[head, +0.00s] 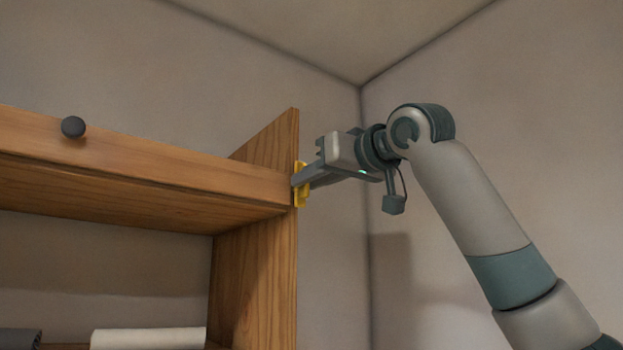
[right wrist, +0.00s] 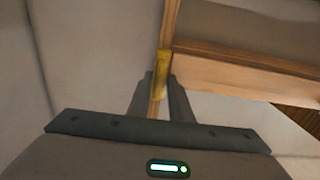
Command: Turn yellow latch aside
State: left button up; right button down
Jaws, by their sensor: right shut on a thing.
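The yellow latch (head: 301,196) is on the front edge of the wooden cabinet's right side panel, at the right end of the wooden front board. It stands upright there. My right gripper (head: 296,181) reaches in from the right and is shut on the latch, its fingers hiding the latch's middle. In the right wrist view the latch (right wrist: 162,68) shows between and just beyond the two fingertips (right wrist: 161,80). My left gripper is in neither view.
The wooden front board (head: 180,170) carries a dark round knob (head: 73,127). The side panel (head: 256,270) runs down below it. A white roll (head: 148,338) and a dark item (head: 20,339) lie on a lower shelf. Open space lies right of the cabinet, before the wall.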

jog(key=shift+w+a+f, duration=0.1)
jog(key=shift+f, duration=0.2)
jog(key=c, duration=1.8)
grip_release()
jog(key=shift+r, duration=0.1)
jog(key=b+v, duration=0.9)
jog(key=v, duration=0.8)
jog(key=shift+d+r, duration=0.1)
jog(key=shift+d, duration=0.1)
